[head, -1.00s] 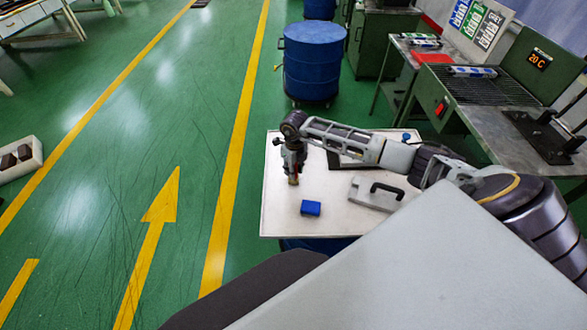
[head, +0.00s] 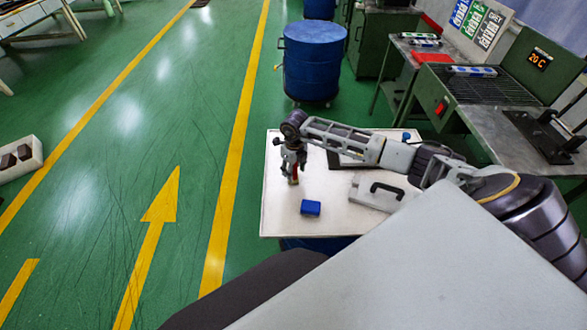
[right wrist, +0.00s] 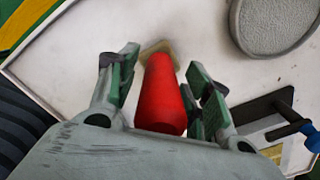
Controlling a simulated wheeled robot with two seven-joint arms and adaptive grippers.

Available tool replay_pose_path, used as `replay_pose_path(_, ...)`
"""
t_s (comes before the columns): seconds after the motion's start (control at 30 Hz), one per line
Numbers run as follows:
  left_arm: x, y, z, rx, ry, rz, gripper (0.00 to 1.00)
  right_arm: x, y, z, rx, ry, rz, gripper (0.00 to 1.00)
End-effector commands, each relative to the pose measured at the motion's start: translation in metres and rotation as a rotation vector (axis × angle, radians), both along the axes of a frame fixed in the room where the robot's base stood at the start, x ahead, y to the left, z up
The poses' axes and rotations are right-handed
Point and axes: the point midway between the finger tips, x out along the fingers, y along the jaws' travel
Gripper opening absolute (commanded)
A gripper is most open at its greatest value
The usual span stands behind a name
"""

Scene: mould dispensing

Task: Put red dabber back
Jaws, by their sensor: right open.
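The red dabber (right wrist: 160,98), a red tapered body with a tan tip, stands between the fingers of my right gripper (right wrist: 165,75) in the right wrist view. The fingers are open, with a gap visible on the dabber's left side. In the head view the dabber (head: 294,174) shows as a small red piece under my right gripper (head: 290,165), at the left part of the white table (head: 275,215). It looks upright, its tip at or close to the tabletop; exact contact is hard to tell. My left gripper is not in view.
A blue block (head: 310,208) lies on the table in front of the gripper. A grey block with a black handle (head: 386,188) sits to the right. A dark-edged flat item (head: 345,160) lies behind, partly hidden by my arm. A blue drum (head: 314,65) stands beyond.

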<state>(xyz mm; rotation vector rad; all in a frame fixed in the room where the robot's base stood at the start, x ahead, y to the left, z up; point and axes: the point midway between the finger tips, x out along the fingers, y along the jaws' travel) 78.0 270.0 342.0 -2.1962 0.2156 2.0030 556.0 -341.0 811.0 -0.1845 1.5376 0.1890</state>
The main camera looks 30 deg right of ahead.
Motion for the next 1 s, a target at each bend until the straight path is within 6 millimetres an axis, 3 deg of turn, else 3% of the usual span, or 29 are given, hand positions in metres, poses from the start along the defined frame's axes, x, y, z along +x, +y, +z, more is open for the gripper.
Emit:
replay_pose_path(0.17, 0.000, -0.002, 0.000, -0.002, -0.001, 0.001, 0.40, 0.001, -0.001, 0.013, 0.000, -0.003, 0.000, 0.49)
replay_pose_path(0.57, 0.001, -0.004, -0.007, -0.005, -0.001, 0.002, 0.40, -0.001, -0.001, 0.070, 0.000, -0.003, 0.000, 0.49)
replay_pose_path(0.8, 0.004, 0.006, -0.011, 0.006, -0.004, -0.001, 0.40, -0.002, -0.001, 0.103, -0.001, -0.003, 0.000, 0.49)
replay_pose_path(1.0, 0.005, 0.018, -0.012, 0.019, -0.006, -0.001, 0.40, -0.003, -0.001, 0.118, 0.000, -0.001, 0.000, 0.49)
